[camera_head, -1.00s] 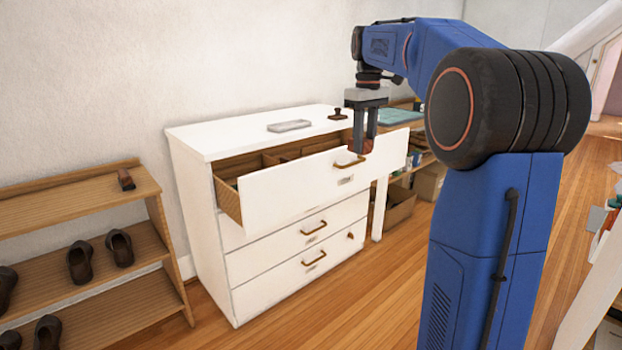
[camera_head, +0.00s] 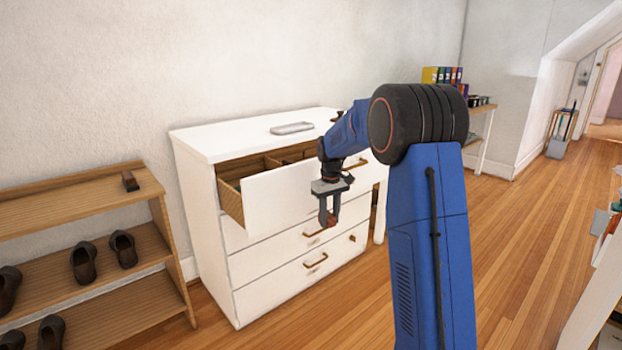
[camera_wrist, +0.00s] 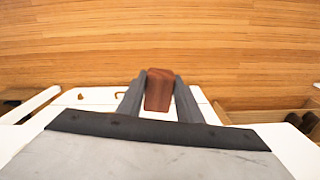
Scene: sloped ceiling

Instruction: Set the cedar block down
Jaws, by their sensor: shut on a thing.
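The cedar block is a small reddish-brown block with rounded edges, seen in the wrist view (camera_wrist: 159,90) between the two dark fingers. My gripper (camera_wrist: 160,98) is shut on it. In the head view my gripper (camera_head: 329,220) points down in front of the white dresser, with the block (camera_head: 331,222) at its fingertips. The block is held in the air, before the dresser's drawer fronts. Wooden floor shows beyond it in the wrist view.
The white dresser (camera_head: 205,150) has its top drawer (camera_head: 275,205) pulled open. A grey tray (camera_head: 291,128) lies on its top. A wooden shoe rack (camera_head: 75,203) at left holds several dark shoes and a small brown block (camera_head: 130,181) on top. Open floor (camera_head: 530,220) lies to the right.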

